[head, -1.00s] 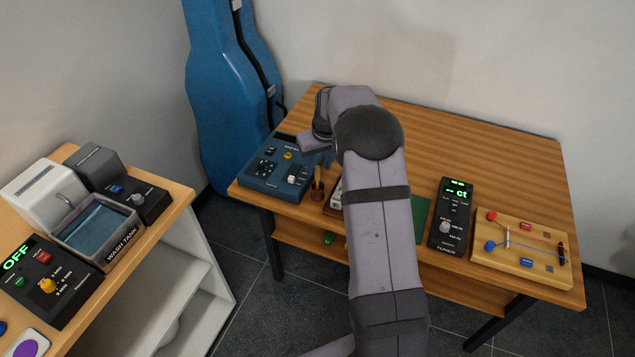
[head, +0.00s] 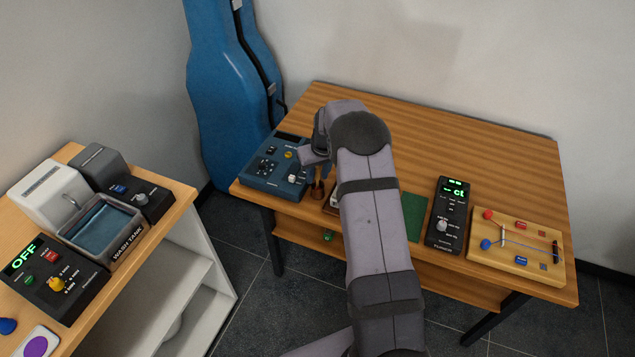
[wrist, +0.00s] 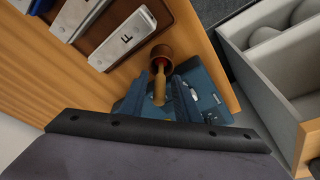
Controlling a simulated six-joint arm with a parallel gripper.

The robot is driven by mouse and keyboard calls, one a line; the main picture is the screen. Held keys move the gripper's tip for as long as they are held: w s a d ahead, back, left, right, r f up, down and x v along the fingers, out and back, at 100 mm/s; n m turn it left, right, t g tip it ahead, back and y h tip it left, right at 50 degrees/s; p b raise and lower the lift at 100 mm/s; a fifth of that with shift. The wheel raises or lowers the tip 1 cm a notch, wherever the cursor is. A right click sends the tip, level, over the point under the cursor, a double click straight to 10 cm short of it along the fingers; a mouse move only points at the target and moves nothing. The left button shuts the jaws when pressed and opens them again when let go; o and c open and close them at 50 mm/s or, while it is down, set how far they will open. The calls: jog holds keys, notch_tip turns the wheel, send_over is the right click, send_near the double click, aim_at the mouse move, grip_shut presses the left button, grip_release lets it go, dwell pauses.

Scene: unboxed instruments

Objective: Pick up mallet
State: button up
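The mallet (wrist: 160,88) stands in a small brown cup (wrist: 160,52), its pale wooden shaft pointing up toward the wrist camera. The cup (head: 317,190) shows in the head view near the table's front edge, beside the blue device. My gripper (wrist: 158,98) is above the cup, with its bluish fingers apart on either side of the shaft. I see no clear contact between fingers and shaft. In the head view my gripper (head: 316,162) is partly hidden by my own arm, and the mallet is hard to make out there.
A blue control box (head: 275,165) stands just left of the cup. A tray with metal bars (wrist: 124,40) lies on its other side. A tuner (head: 447,215) and a string board (head: 515,245) are to the right. The table's back (head: 430,130) is clear.

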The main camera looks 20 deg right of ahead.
grip_shut()
notch_tip(320, 180, up, 10)
jog(key=b, duration=0.3)
dwell(0.3)
